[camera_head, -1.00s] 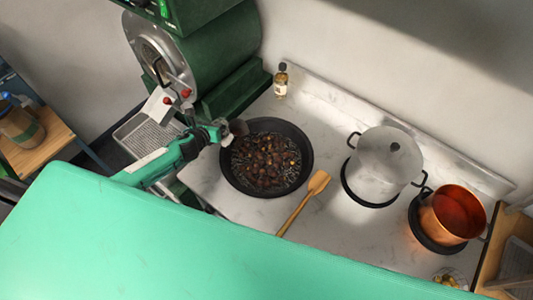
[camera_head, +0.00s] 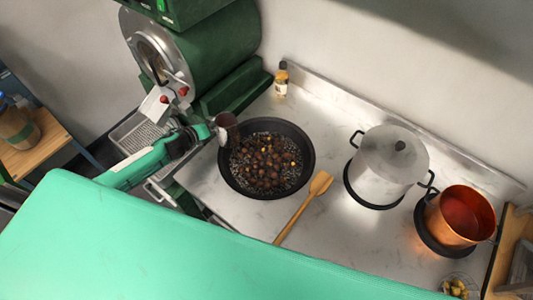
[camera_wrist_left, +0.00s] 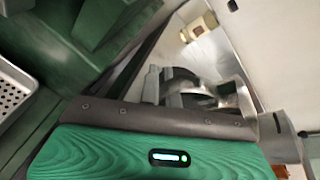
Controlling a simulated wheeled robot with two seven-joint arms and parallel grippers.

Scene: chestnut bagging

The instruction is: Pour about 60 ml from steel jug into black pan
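The steel jug (camera_head: 223,135) is at the left rim of the black pan, with its brownish opening facing mostly up. It looks close to upright. My left gripper (camera_head: 211,131) is shut on the jug from the left. In the left wrist view, the gripper fingers (camera_wrist_left: 178,88) reach to a shiny curved surface that appears to be the jug (camera_wrist_left: 229,94). The black pan (camera_head: 309,170) sits on the counter with many brown chestnuts and pale specks in it. The liquid level in the jug cannot be told. My right gripper is not in view.
A wooden spatula (camera_head: 304,206) lies right of the pan. A lidded steel pot (camera_head: 385,160) and a copper pot (camera_head: 455,218) stand farther right. A small bottle (camera_head: 281,80) stands behind. A green roaster (camera_head: 215,50) is at the back left.

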